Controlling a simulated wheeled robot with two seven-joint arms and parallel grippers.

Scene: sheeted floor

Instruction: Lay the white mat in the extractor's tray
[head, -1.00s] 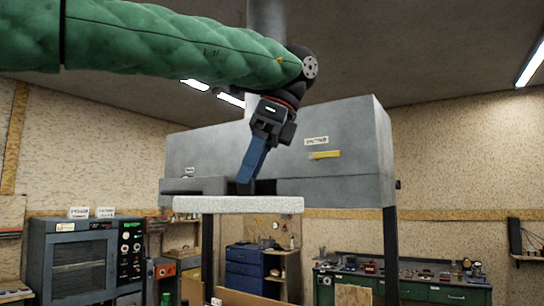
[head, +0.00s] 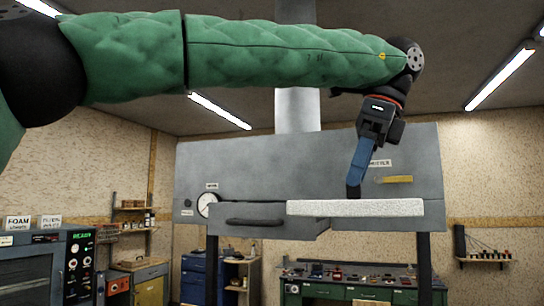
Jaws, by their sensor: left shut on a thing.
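The white mat (head: 385,208) is a flat, pale, speckled slab held level in front of the extractor. My left gripper (head: 354,190) points down from above and is shut on the mat near its middle. The extractor (head: 270,165) is a large grey hood on dark legs with a duct rising from its top. Its tray (head: 225,217) juts from the front below the gauge, with a dark handle on its face. The mat overlaps the tray's right part in the view, so the tray's inside is hidden and I cannot tell whether they touch. My right gripper is out of view.
A green workbench (head: 345,292) with small items stands behind and below the extractor. A dark oven-like cabinet (head: 35,270) with a lit control panel is at lower left. A blue drawer cabinet (head: 195,278) stands behind.

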